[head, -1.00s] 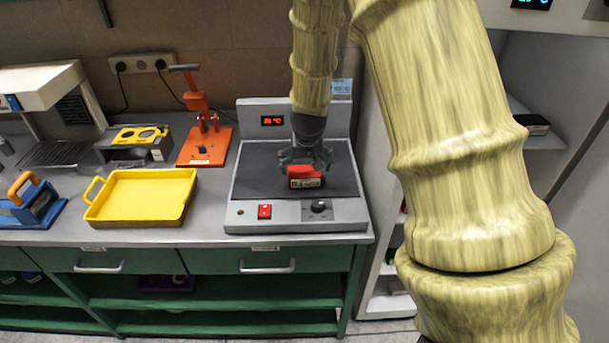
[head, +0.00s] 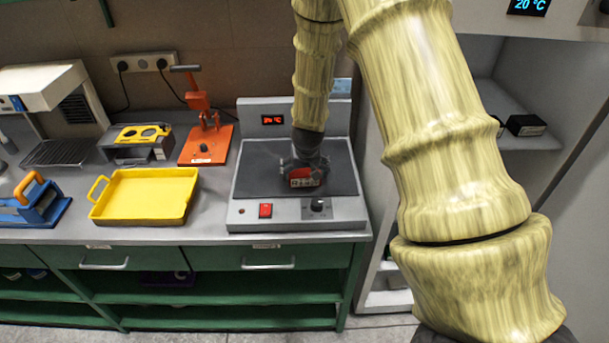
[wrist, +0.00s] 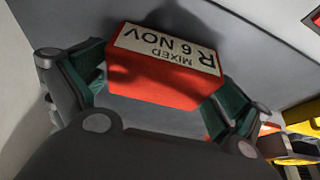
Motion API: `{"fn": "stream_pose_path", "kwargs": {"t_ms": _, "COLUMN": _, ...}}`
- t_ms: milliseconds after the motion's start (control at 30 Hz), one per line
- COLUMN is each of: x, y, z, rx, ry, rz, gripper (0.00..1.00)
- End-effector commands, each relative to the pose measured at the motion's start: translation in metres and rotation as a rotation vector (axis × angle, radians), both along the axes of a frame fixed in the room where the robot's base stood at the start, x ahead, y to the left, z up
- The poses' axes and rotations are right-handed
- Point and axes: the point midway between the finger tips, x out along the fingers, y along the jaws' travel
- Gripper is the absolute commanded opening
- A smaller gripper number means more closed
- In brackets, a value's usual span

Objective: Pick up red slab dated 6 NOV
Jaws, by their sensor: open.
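The red slab (head: 299,174) lies on the dark plate of the grey heated unit (head: 285,214). In the wrist view the red slab (wrist: 150,82) shows a white label reading "MIXED" and "R 6 NOV", upside down there. My gripper (head: 304,168) points down over the slab. In the wrist view my gripper (wrist: 162,84) is open, with one green-padded finger on each side of the slab. The fingers are close to its ends; I cannot tell whether they touch it. In the head view my gripper hides part of the slab.
A yellow tray (head: 146,211) stands left of the heated unit and looks empty. Behind it are an orange hand press (head: 204,145) and a grey-yellow device (head: 138,144). A blue tool (head: 38,203) is at the far left. A tall cabinet with shelves (head: 510,105) stands right of the bench.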

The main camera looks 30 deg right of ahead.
Motion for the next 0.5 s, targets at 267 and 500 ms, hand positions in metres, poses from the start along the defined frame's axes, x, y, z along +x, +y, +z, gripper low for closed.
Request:
{"fn": "stream_pose_path", "kwargs": {"t_ms": 267, "x": -0.0001, "y": 0.0001, "z": 0.0001, "rx": 0.000, "ry": 0.000, "rz": 0.000, "gripper": 0.60}}
{"fn": "stream_pose_path", "kwargs": {"t_ms": 500, "x": 0.0003, "y": 0.0000, "z": 0.0007, "rx": 0.000, "ry": -0.001, "rz": 0.000, "gripper": 0.55}}
